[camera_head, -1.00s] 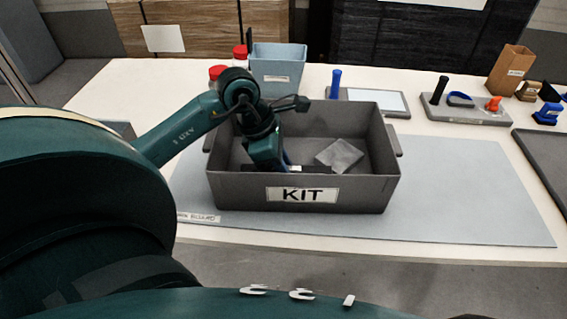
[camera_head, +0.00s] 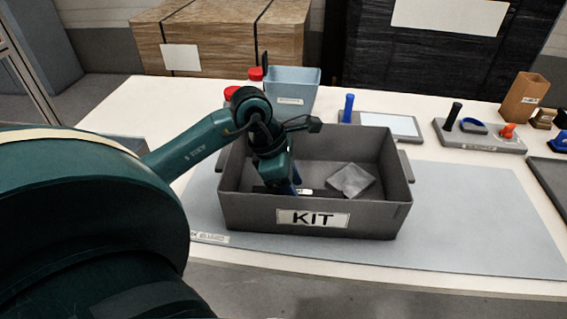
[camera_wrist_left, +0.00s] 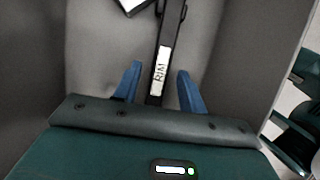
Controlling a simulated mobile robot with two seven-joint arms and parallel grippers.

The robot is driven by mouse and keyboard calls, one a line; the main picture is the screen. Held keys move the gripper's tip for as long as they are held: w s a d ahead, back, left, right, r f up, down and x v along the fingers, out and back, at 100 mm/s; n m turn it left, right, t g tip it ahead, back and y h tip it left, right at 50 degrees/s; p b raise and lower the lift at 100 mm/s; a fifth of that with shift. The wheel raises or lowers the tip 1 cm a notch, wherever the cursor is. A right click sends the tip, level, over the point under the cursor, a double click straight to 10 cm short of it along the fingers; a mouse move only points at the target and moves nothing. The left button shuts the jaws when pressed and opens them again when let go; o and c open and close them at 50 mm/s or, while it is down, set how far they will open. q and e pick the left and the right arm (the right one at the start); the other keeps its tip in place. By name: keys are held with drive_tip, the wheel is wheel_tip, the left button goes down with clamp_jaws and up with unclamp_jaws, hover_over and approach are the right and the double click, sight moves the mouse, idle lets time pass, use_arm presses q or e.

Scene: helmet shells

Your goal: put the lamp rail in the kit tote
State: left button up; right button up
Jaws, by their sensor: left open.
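The grey kit tote (camera_head: 245,214), labelled KIT, stands on the grey-blue mat. My left gripper (camera_head: 291,188) reaches down into its left half. In the left wrist view the gripper's blue fingers (camera_wrist_left: 159,92) are open, one on each side of a thin dark bar, which I take for the lamp rail (camera_wrist_left: 169,30). A gap shows between the bar and each finger. The bar carries a white label and lies inside the tote; its near end is hidden by the gripper. In the head view only its pale label (camera_head: 305,191) shows clearly. My right gripper is not seen.
A crumpled grey packet (camera_head: 351,180) lies in the tote's right half. Behind stand a light-blue bin (camera_head: 290,88) and red-capped bottles (camera_head: 231,92). A tool holder (camera_head: 480,138) and a brown box (camera_head: 524,100) are at the back right. The mat (camera_head: 480,220) is clear right of the tote.

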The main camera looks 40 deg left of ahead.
use_arm(q)
drive_tip(key=v, duration=1.1)
